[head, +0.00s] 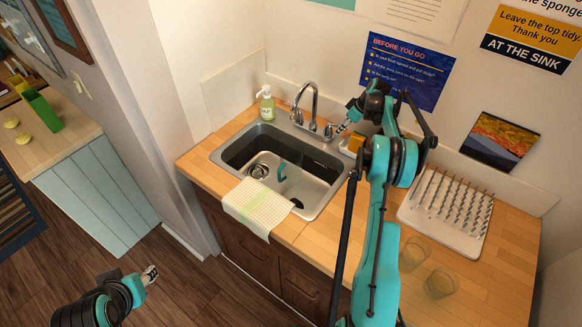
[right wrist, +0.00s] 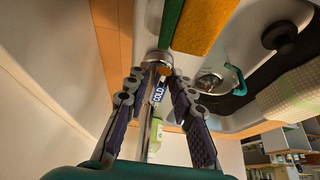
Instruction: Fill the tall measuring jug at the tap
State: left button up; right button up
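A teal handle (head: 281,171) stands in the sink (head: 232,148) below the tap (head: 308,100). It looks like the handle of a clear jug, whose walls I can barely make out. The handle also shows in the right wrist view (right wrist: 236,80). No water stream is visible. My right gripper (head: 347,127) is at the tap's right side. In the right wrist view, its spread fingers (right wrist: 158,80) stand on either side of a lever marked COLD (right wrist: 158,94); I see no clear grip on it. My left gripper (head: 150,275) is over the floor, away from the sink, its finger gap unclear.
A soap bottle (head: 266,104) stands behind the sink. A checked cloth (head: 258,207) hangs over the front edge. A sponge (head: 355,144) lies right of the tap. A drying rack (head: 446,211) and two clear glasses (head: 414,252) (head: 440,284) occupy the right counter.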

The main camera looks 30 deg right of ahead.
grip_shut()
jog(key=shift+s+a+f+m+h+b, duration=0.15)
jog(key=shift+a+m+h+b, duration=0.35)
jog(key=shift+m, duration=0.4)
jog(key=shift+a+m+t+b, duration=0.3)
jog(key=shift+a+m+b, duration=0.15)
jog(key=shift+m, duration=0.25)
jog(key=a+m+h, duration=0.1)
jog(key=m, duration=0.1)
jog(key=shift+s+m+h+b, duration=0.1)
jog(key=shift+m+h+b, duration=0.2)
jog(key=shift+b, duration=0.1)
jog(key=shift+a+m+h, duration=0.25)
jog(key=shift+m+h, duration=0.05)
jog(key=shift+m, duration=0.3)
